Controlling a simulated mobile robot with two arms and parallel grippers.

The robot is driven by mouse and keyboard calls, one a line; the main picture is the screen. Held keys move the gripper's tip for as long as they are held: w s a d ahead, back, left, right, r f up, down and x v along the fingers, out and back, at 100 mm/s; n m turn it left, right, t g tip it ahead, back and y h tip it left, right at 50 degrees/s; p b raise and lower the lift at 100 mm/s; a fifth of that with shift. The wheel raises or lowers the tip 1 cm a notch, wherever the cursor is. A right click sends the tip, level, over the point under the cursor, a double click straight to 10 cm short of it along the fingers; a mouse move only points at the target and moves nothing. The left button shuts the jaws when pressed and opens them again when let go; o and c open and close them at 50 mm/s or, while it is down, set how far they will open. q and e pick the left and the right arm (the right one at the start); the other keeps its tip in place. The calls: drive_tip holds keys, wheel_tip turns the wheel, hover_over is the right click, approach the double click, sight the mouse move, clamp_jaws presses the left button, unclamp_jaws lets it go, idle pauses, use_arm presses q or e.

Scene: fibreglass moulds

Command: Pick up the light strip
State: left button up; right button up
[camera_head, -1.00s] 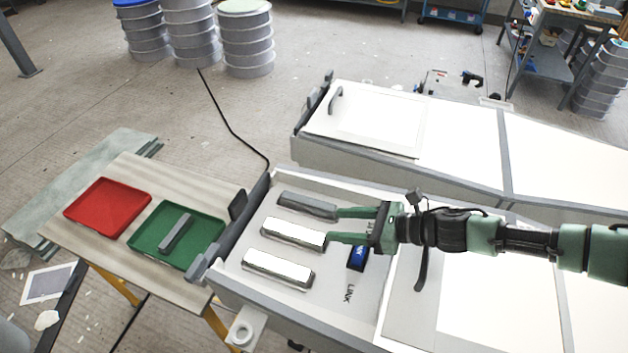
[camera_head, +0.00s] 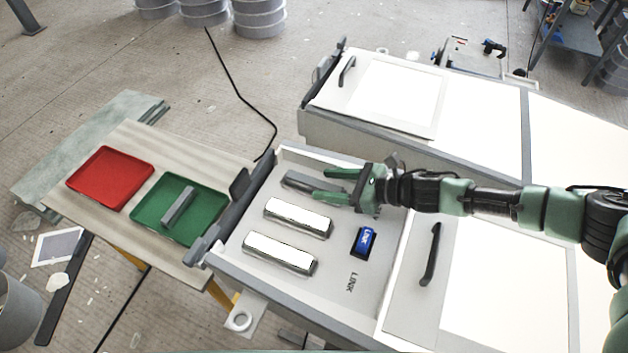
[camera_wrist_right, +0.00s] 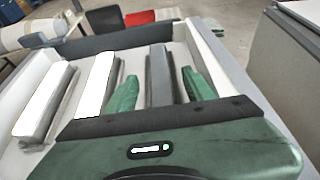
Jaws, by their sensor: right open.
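In the head view, a grey unlit strip (camera_head: 300,182) lies at the back of the white box compartment. Two strips with bright white tops, a middle one (camera_head: 298,217) and a front one (camera_head: 280,253), lie parallel to it. My right gripper (camera_head: 323,184) is open at the right end of the grey strip. In the right wrist view its green fingers (camera_wrist_right: 160,85) stand on either side of the grey strip (camera_wrist_right: 158,68), with gaps visible. The bright strips lie left of the fingers there. Another grey strip (camera_head: 178,207) lies in the green tray. My left gripper is not in view.
The green tray (camera_head: 150,222) and a red tray (camera_head: 110,178) sit on a wooden bench left of the box. A blue LINK switch (camera_head: 364,242) and a black handle (camera_head: 431,255) lie right of the strips. A second white box stands behind.

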drive_tip(key=shift+x, duration=0.85)
drive_tip(key=shift+d, duration=0.1)
clamp_jaws()
